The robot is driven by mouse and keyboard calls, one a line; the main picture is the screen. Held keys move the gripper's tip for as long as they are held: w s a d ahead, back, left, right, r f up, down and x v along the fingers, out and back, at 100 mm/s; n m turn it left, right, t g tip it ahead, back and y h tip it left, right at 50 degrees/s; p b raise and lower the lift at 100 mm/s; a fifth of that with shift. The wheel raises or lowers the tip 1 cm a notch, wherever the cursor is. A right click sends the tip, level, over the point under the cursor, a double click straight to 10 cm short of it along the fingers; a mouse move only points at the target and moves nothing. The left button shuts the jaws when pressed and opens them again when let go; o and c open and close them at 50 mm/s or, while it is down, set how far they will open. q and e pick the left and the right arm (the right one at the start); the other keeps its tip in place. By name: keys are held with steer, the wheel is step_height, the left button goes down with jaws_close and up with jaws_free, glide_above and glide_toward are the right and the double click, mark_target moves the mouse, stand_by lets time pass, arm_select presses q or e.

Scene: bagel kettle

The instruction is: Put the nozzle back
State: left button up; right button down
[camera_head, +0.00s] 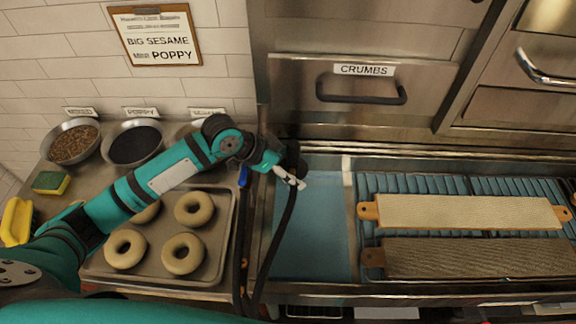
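My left arm reaches in from the left, and its gripper (291,178) is over the left end of the water-filled basin. The dark nozzle (293,158) shows at its fingertips, with a black hose (277,240) hanging from there down toward the front edge. The light fingers appear closed around the nozzle; the arm partly hides it. A small blue piece (243,176) sits just left of the gripper, by the metal edge; I cannot tell what it is. My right gripper is not in view.
A tray (232,250) with several bagels lies under my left arm. Bowls of seeds (75,141) and poppy (134,144) stand behind it. Two boards (465,212) (480,257) lie over the basin at right. A CRUMBS drawer (358,88) is behind. A sponge (51,182) is at left.

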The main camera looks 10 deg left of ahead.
arm_select(q)
steer(key=shift+a, duration=0.1)
steer(key=v, duration=1.2)
